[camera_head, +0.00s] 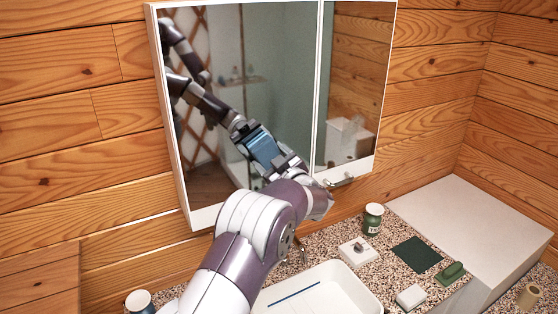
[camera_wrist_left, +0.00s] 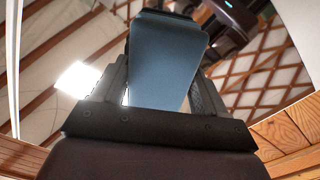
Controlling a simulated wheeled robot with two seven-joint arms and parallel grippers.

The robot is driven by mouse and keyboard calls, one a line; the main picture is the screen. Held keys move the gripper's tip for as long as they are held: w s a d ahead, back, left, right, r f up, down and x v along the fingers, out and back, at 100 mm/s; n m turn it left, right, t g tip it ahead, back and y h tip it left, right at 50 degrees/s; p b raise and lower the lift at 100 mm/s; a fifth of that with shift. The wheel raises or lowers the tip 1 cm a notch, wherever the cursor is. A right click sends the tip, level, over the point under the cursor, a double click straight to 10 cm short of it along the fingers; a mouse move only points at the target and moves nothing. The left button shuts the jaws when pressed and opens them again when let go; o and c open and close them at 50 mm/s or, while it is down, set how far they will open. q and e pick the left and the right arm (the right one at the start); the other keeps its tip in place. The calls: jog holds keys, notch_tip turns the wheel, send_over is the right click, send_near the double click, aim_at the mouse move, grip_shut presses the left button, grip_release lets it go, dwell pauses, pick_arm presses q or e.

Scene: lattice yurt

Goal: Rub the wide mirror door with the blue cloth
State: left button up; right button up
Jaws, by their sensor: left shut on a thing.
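The wide mirror door (camera_head: 205,165) is the left, larger panel of a white-framed wall cabinet and looks shut. My left gripper (camera_head: 277,160) is in front of its lower right part, shut on the blue cloth (camera_head: 264,147). In the left wrist view the cloth (camera_wrist_left: 165,65) is a flat blue pad between the two fingers (camera_wrist_left: 158,88). The mirror reflects my arm, and the reflection runs close up to the cloth. I cannot tell whether the cloth touches the glass. My right gripper is not in view.
A narrow mirror door (camera_head: 352,90) is to the right. Below is a speckled counter (camera_head: 385,285) with a white basin (camera_head: 345,300), a green jar (camera_head: 373,219), a dark green square (camera_head: 417,254), a green brush (camera_head: 452,272) and a white block (camera_head: 410,297). A white ledge (camera_head: 470,215) is clear.

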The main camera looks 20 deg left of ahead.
aim_at(230, 161)
pick_arm(q)
jog(key=shift+s+a, duration=0.2)
jog(key=shift+a, duration=0.05)
jog(key=shift+s+a+f+b, duration=0.1)
jog(key=shift+s+a+b, duration=0.55)
jog(key=shift+s, duration=0.15)
jog(key=shift+s+a, duration=0.35)
jog(key=shift+s, duration=0.05)
jog(key=shift+s+a+b, duration=0.7)
jog(key=shift+s+a, duration=0.05)
jog(key=shift+s, duration=0.15)
jog(key=shift+s+a, duration=0.25)
jog(key=shift+s, duration=0.1)
jog(key=shift+s+a+b, duration=0.7)
jog(key=shift+s+a, duration=0.05)
jog(key=shift+s, duration=0.1)
jog(key=shift+s+a, duration=0.3)
jog(key=shift+s, duration=0.05)
jog(key=shift+d, duration=0.1)
